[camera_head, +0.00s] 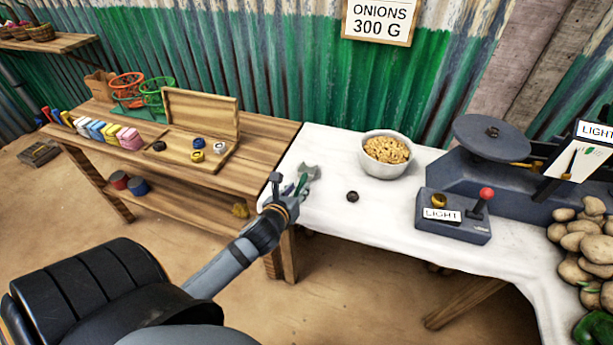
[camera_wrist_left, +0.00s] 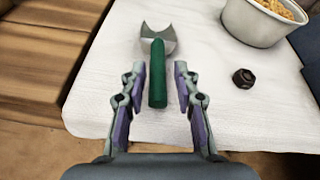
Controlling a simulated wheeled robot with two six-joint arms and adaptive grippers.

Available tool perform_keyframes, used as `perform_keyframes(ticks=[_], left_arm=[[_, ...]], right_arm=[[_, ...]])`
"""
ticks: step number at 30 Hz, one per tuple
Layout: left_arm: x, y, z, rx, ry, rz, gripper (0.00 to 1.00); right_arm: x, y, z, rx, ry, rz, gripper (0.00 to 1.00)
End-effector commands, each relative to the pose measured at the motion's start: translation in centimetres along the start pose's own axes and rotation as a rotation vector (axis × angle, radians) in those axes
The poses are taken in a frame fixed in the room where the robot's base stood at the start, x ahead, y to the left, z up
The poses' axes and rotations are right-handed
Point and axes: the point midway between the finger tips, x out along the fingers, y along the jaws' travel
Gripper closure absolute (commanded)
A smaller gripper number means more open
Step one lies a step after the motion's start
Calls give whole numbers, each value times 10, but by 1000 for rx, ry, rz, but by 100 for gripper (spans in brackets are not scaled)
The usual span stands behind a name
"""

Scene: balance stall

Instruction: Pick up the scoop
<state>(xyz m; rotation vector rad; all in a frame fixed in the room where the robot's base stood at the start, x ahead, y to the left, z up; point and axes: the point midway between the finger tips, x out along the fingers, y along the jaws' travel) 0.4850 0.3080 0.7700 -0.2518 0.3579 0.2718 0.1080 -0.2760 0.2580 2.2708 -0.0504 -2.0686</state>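The scoop lies on the white cloth. In the left wrist view its green handle (camera_wrist_left: 157,75) points toward me and its grey metal head (camera_wrist_left: 159,38) points away. In the head view the scoop (camera_head: 309,172) shows just past my left gripper (camera_head: 290,182), which partly hides it. In the left wrist view my left gripper (camera_wrist_left: 160,85) is open, with one finger on each side of the handle's near end. I see gaps on both sides, and it holds nothing. My right gripper is in neither view.
A white bowl (camera_head: 387,163) of chopped food and a dark round weight (camera_head: 352,197) stand right of the scoop. A scale (camera_head: 492,140) and a lever box (camera_head: 455,214) stand farther right. A wooden table (camera_head: 260,150) adjoins the cloth's left edge.

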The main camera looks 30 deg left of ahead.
Motion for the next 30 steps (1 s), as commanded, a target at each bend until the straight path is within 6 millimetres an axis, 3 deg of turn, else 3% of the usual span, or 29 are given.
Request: perform_keyframes(ticks=[5,14,21,28,30], left_arm=[[6,0,-1,-1,1,0,69],[51,3,-3,-3,0,0,69],[55,3,-3,-2,2,0,69],[54,3,-3,-1,1,0,98],[54,3,-3,-1,1,0,100]], right_arm=[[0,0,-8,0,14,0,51],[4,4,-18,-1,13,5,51],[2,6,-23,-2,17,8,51],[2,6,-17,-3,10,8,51],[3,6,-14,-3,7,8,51]])
